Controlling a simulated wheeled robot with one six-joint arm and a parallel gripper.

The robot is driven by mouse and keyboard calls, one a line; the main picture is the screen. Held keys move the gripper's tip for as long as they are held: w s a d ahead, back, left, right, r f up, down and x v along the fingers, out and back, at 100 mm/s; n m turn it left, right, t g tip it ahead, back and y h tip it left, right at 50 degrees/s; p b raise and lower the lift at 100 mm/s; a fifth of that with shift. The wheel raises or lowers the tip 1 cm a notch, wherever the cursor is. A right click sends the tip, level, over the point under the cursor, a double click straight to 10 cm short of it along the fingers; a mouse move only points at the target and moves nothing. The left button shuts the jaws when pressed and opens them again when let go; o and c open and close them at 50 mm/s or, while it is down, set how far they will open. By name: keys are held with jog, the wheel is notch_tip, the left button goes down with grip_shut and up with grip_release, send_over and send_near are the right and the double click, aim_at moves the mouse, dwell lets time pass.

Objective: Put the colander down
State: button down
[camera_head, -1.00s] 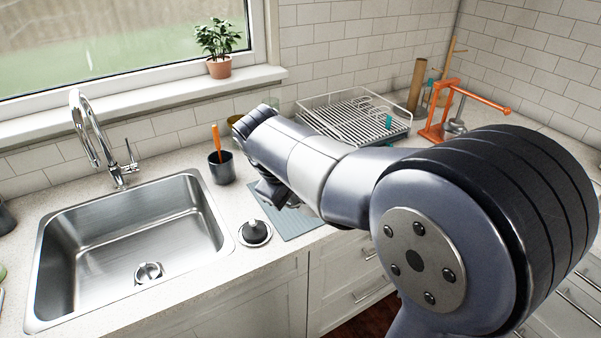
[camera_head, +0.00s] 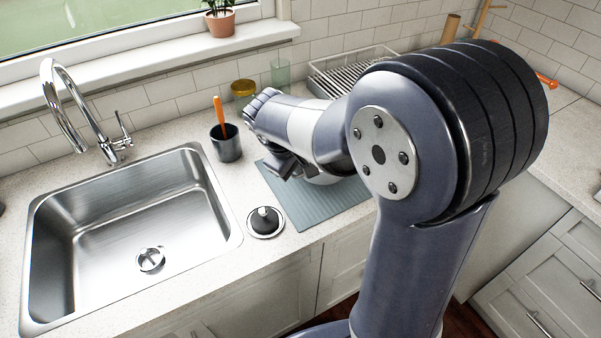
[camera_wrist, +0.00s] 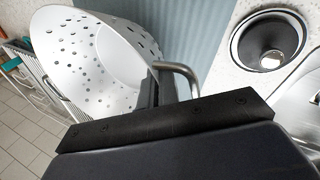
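The colander (camera_wrist: 95,70) is a white bowl with round holes and a metal loop handle (camera_wrist: 182,72). It fills the upper left of the wrist view. My gripper (camera_wrist: 163,84) is shut on it at the handle side. In the head view, my gripper (camera_head: 280,165) is over the grey-blue ribbed mat (camera_head: 310,210), and a small pale part of the colander (camera_head: 322,179) shows beneath my arm. My arm hides the rest. The mat also shows behind the colander in the wrist view (camera_wrist: 180,30). I cannot tell whether the colander touches the mat.
The sink (camera_head: 130,230) lies left, with a black plunger-like stopper (camera_head: 264,221) between it and the mat. The dish rack (camera_head: 350,70) is at the back right.

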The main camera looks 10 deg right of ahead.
jog(key=shift+f, duration=1.35)
jog(key=shift+f, duration=0.2)
jog(key=c, duration=1.7)
grip_release()
jog(key=shift+r, duration=0.1)
jog(key=v, duration=1.2)
jog(key=shift+r, duration=0.1)
